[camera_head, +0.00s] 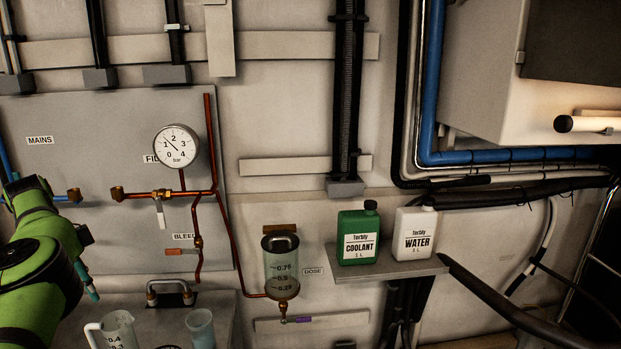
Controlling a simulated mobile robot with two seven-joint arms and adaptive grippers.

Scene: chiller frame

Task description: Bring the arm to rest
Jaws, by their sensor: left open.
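My left arm (35,245), green with black joints, comes in at the left edge in front of the grey panel. My left gripper (86,278) shows only in part beside the arm, with a narrow teal tip pointing down. It is open, and I see nothing held in it. The tip is above and to the left of a clear measuring jug (118,328), apart from it in the picture. My right gripper is not in view.
The panel carries a pressure gauge (176,148), copper pipes and a white-handled valve (160,213). A dosing cylinder (281,264) hangs to the right. A shelf (390,272) bears a green coolant bottle (358,236) and a white water bottle (414,233). A cup (200,328) stands below.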

